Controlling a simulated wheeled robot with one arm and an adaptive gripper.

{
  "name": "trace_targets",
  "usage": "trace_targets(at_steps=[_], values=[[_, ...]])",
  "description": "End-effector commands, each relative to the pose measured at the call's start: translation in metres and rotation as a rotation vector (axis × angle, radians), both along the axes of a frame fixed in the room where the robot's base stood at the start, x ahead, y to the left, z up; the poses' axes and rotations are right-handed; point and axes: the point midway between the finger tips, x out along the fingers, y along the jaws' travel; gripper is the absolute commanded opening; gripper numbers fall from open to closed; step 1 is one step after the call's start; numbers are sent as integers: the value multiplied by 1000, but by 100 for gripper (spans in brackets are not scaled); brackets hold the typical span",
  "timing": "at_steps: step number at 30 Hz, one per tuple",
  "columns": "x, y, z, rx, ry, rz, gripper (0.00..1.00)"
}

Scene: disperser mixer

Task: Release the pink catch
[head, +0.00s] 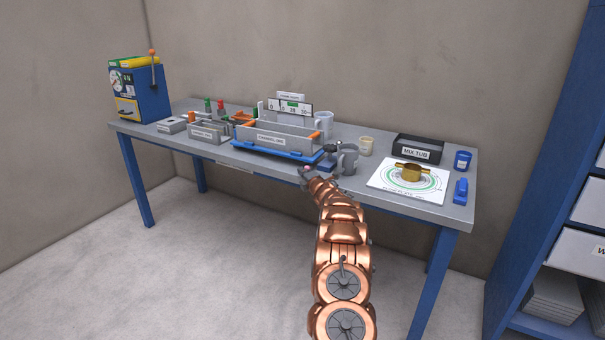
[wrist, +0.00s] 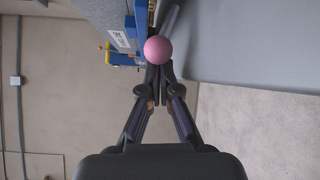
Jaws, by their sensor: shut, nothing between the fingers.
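The pink catch shows as a round pink knob (wrist: 158,50) in the upper middle of the wrist view. In the head view a small pinkish spot (head: 306,168) shows at the table's front edge, by my gripper (head: 306,174). My gripper also shows in the wrist view (wrist: 159,78), its two fingers shut together with nothing between them. The fingertips end at or just behind the knob; I cannot tell whether they touch it. What the knob is mounted on is mostly hidden.
A grey trough (head: 280,138) with orange ends sits on a blue base (head: 262,150) just left of my gripper. A grey mug (head: 348,160) stands close on the right. The floor in front is clear.

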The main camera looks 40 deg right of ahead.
Motion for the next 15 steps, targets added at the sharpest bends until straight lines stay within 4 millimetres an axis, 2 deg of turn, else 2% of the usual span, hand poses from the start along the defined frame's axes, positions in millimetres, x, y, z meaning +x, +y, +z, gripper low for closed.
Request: trace_targets(at_steps=[15], values=[[-5, -1, 0, 0, -1, 1, 0]])
